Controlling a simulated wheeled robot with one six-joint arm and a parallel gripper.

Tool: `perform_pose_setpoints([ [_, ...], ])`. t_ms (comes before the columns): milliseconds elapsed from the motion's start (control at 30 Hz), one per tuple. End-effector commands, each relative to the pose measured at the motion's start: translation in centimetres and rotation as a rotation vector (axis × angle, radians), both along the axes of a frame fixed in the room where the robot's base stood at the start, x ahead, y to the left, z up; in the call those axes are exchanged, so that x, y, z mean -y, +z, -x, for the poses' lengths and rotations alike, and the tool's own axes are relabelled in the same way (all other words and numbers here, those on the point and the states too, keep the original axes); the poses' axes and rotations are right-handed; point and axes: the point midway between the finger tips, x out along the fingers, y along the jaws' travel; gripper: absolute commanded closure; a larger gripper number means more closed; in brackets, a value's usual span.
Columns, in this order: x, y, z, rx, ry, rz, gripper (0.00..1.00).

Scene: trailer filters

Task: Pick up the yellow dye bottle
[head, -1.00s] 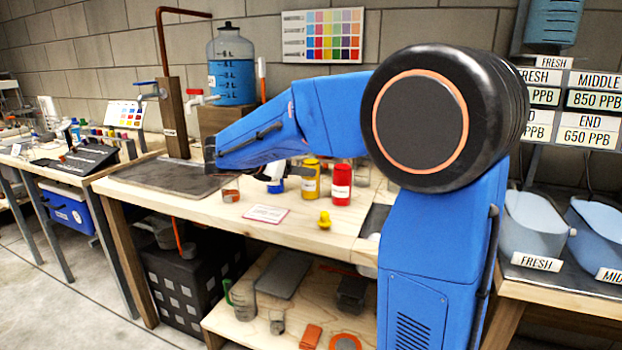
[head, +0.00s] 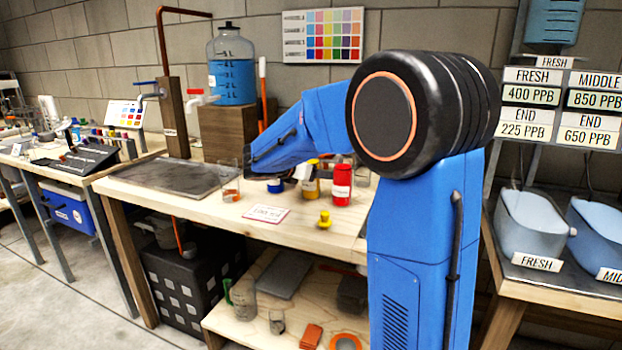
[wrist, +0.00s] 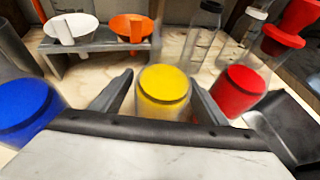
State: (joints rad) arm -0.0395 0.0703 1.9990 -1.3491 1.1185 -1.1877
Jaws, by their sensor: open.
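The yellow dye bottle (head: 311,184) stands on the wooden bench between the blue and red bottles. In the wrist view the yellow bottle (wrist: 163,92) shows its yellow top between the two dark fingers of my gripper (wrist: 160,98). The fingers are open, one on each side of the bottle, and I cannot tell whether either touches it. In the head view my arm reaches over the bench, and the fingers themselves are hidden or too small to make out there.
The red bottle (wrist: 238,92) stands close to the right finger and the blue bottle (wrist: 28,108) left of the left finger. Behind are a rack with white (wrist: 70,28) and orange (wrist: 131,27) funnels and clear bottles. A glass beaker (head: 231,189) and small yellow item (head: 325,219) are on the bench.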

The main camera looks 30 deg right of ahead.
Motion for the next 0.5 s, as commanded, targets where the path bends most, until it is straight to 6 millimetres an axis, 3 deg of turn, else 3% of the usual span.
perform_pose_setpoints([
  [267, 0.40, -0.12, -0.12, 0.001, 0.000, 0.000, 0.35],
  [400, 0.38, -0.12, -0.12, 0.001, 0.000, 0.000, 0.68],
  [500, 0.39, -0.07, -0.12, 0.001, 0.000, 0.001, 0.87],
])
